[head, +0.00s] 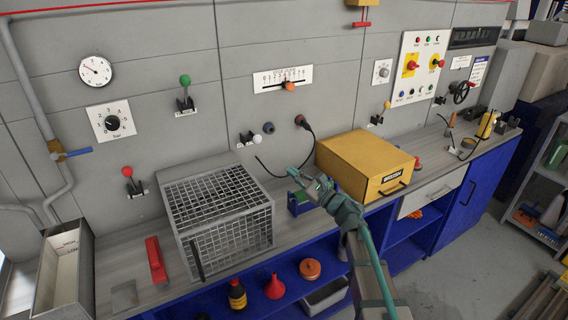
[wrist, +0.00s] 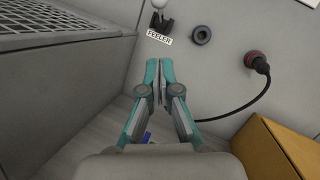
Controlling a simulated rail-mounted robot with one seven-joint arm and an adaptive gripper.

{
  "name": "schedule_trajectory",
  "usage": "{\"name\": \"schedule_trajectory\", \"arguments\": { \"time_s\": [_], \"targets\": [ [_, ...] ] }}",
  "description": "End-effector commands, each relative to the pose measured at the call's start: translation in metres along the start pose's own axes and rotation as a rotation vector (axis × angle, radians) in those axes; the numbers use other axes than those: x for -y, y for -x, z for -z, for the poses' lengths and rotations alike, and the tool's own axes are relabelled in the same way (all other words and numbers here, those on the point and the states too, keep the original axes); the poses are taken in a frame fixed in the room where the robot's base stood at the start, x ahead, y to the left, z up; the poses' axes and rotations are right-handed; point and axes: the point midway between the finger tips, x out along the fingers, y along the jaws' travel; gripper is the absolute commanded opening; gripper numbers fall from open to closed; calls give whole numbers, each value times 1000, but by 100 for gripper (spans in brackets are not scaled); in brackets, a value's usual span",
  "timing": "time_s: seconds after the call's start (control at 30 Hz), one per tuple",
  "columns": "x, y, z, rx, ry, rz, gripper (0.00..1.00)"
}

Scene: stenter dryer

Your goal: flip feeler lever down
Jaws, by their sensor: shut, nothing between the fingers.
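The feeler lever (head: 256,139) is a small wall lever with a white knob and a dark base, left of centre on the grey wall. In the wrist view its knob (wrist: 159,4) is cut by the top edge, above a white label reading FEELER. Whether the lever stands up or down is hard to tell. My gripper (head: 297,174) is in front of the wall, below and to the right of the lever in the head view. In the wrist view my gripper (wrist: 159,62) has its fingers together and empty, pointing toward the label, apart from the lever.
A wire-mesh box (head: 220,205) stands left of my gripper, and a yellow box (head: 365,165) stands to the right. A red-collared plug (head: 301,121) with a hanging black cable (wrist: 248,100) and a dark round socket (wrist: 201,34) are right of the lever.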

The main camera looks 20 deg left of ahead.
Motion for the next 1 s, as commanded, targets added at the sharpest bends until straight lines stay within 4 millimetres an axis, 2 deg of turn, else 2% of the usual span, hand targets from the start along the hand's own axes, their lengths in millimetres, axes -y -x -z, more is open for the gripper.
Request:
{"name": "schedule_trajectory", "arguments": {
  "time_s": [0.5,0.7,1.0],
  "targets": [
    [3,-96,-2,-1,-2,-1,0],
    [2,-112,-22,0,0,0,0],
    [0,-120,-28,-1,0,1,0]
  ]
}}
